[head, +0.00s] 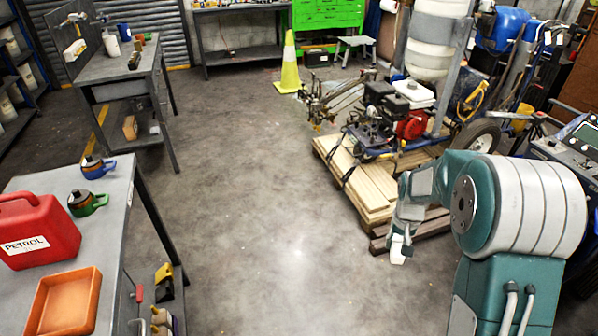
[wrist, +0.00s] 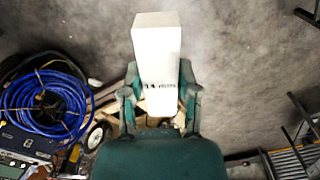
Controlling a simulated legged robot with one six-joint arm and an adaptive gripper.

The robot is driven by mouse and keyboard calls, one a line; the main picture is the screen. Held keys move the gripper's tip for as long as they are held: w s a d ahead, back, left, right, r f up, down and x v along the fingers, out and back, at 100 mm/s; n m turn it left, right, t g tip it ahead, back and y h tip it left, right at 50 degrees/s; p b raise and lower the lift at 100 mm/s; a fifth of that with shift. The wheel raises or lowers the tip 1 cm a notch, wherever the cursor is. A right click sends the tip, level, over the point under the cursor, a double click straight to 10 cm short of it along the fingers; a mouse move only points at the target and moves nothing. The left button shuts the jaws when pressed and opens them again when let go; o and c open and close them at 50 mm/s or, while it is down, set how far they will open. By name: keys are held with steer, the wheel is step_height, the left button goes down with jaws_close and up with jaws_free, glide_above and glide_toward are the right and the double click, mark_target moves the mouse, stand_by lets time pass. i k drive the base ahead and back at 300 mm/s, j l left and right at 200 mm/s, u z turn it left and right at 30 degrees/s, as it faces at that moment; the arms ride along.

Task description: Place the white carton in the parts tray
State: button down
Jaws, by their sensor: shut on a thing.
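The white carton (wrist: 157,52) stands out between the fingers of my gripper (wrist: 160,95) in the wrist view, with small dark print on its near face. My gripper is shut on it. In the head view my gripper (head: 402,240) hangs at the right of the open floor, in front of the wooden pallet, with the carton (head: 398,250) showing as a small white shape at its end. An orange tray (head: 66,302), likely the parts tray, lies on the grey bench at the lower left, well apart from my gripper. Its visible inside looks empty.
A red petrol can (head: 38,230) stands behind the tray on the bench (head: 115,215). Two small tools, blue (head: 97,167) and green (head: 87,203), lie near it. A line striper (head: 400,110) sits on the pallet (head: 355,185). The floor between bench and pallet is clear.

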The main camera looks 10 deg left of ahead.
mark_target(67, 309)
steer(key=i+u, duration=0.15)
steer(key=u, duration=0.3)
steer(key=i+u, duration=0.1)
steer(key=u, duration=0.35)
steer(key=i+l+u, duration=0.1)
steer(key=u, duration=0.3)
